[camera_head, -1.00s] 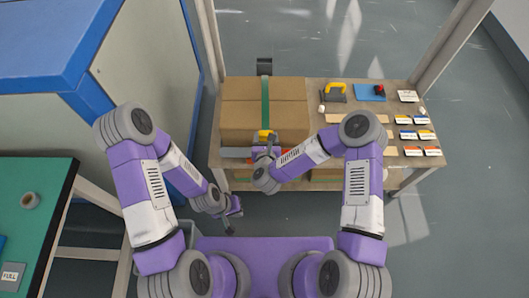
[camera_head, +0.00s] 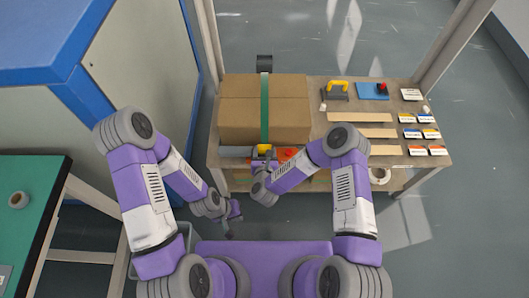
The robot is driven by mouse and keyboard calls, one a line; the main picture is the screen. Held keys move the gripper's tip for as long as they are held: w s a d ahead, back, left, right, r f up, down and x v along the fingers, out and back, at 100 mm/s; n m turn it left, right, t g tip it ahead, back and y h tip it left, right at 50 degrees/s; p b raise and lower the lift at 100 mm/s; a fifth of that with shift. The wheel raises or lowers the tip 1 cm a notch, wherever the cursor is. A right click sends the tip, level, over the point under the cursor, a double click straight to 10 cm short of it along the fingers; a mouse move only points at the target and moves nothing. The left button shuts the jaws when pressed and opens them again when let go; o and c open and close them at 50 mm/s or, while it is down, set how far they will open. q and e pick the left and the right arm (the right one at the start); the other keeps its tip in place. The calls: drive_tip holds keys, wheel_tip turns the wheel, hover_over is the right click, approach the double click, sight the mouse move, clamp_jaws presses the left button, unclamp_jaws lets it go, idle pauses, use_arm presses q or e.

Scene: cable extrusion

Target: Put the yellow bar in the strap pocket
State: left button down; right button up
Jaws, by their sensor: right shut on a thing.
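A small yellow piece, which looks like the yellow bar (camera_head: 264,149), is at the front of the brown box, low on the green strap. My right gripper (camera_head: 263,160) is shut on it; the fingertips are small and partly hidden by the wrist. The green strap (camera_head: 265,107) runs over the top of the box and down its front. I cannot make out a pocket in it, nor whether the bar touches the strap. My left gripper (camera_head: 234,220) hangs empty in front of the table, left of the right wrist; its jaw gap is unclear.
The brown box (camera_head: 285,92) stands on the wooden table (camera_head: 400,165). A red-orange item (camera_head: 288,153) lies at its front edge. A yellow-handled tool (camera_head: 337,89), a blue pad (camera_head: 373,92), tan strips and several labels are to the right. A green-topped table (camera_head: 25,235) is at left.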

drive_tip(key=shift+f, duration=0.1)
drive_tip(key=o, duration=1.1)
drive_tip(key=shift+c, duration=0.2)
